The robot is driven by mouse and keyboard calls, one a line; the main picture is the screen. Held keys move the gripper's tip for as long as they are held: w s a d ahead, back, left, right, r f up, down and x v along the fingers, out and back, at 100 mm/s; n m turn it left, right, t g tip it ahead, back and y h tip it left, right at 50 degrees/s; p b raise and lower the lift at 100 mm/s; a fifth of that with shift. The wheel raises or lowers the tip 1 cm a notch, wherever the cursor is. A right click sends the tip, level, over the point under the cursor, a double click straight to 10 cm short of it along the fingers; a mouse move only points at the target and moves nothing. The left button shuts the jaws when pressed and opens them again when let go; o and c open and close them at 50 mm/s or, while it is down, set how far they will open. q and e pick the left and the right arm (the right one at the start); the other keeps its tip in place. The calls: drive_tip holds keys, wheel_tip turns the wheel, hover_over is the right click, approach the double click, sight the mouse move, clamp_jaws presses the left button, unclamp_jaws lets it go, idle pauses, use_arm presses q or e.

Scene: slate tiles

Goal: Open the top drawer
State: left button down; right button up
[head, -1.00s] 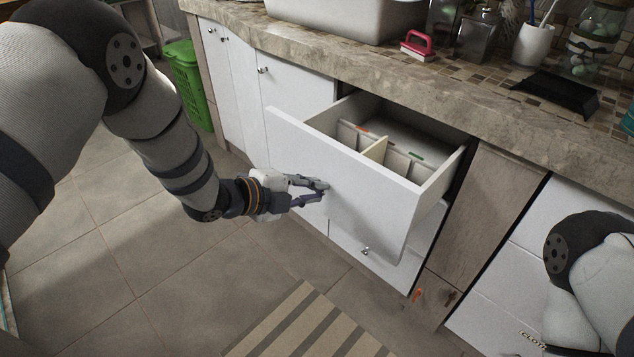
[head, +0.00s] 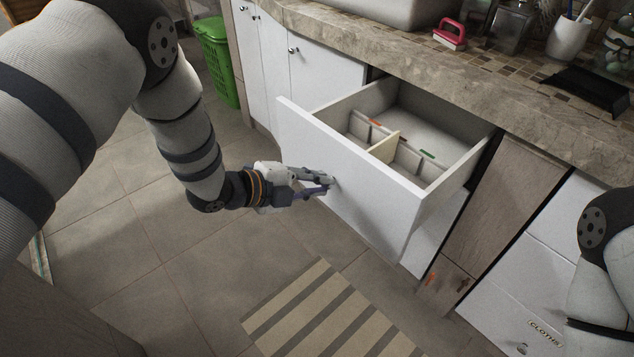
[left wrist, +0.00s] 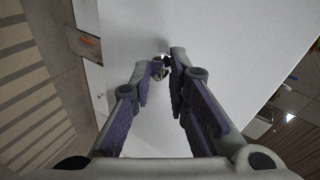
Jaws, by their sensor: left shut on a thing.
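The top drawer (head: 370,190) is a white drawer pulled well out from under the stone counter. Its inside shows dividers and small orange and green tabs. My left gripper (head: 328,184) is at the drawer's front face, shut on its small knob. In the left wrist view the knob (left wrist: 160,66) sits between the fingertips (left wrist: 166,64), against the white drawer front (left wrist: 230,50). The knob is hidden by the fingers in the head view. My right gripper is out of view; only part of my right arm shows at the right edge.
A striped mat (head: 325,315) lies on the tiled floor below the drawer. A green bin (head: 216,60) stands at the back left. White cupboard doors (head: 320,85) are left of the drawer. A red-handled brush (head: 450,32) is on the counter (head: 400,60). The floor left of the drawer is clear.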

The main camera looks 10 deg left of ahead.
use_arm(q)
drive_tip(key=c, duration=1.5)
unclamp_jaws()
drive_tip(key=shift+c, duration=0.2)
drive_tip(key=v, duration=1.2)
drive_tip(key=shift+a, duration=0.1)
drive_tip(key=s+a+f+n+g+y+p, duration=0.2)
drive_tip(key=s+f+n+g+y, duration=0.35)
drive_tip(key=s+f+n, duration=1.1)
drive_tip(key=s+a+r+n+g+y, duration=0.1)
drive_tip(key=s+n+g+y, duration=0.2)
drive_tip(key=s, duration=1.9)
drive_tip(key=n+g, duration=0.3)
drive_tip(key=n, duration=0.2)
drive_tip(key=shift+s+a+p, duration=0.25)
drive_tip(key=shift+a+p, duration=0.05)
drive_tip(key=shift+p, duration=0.1)
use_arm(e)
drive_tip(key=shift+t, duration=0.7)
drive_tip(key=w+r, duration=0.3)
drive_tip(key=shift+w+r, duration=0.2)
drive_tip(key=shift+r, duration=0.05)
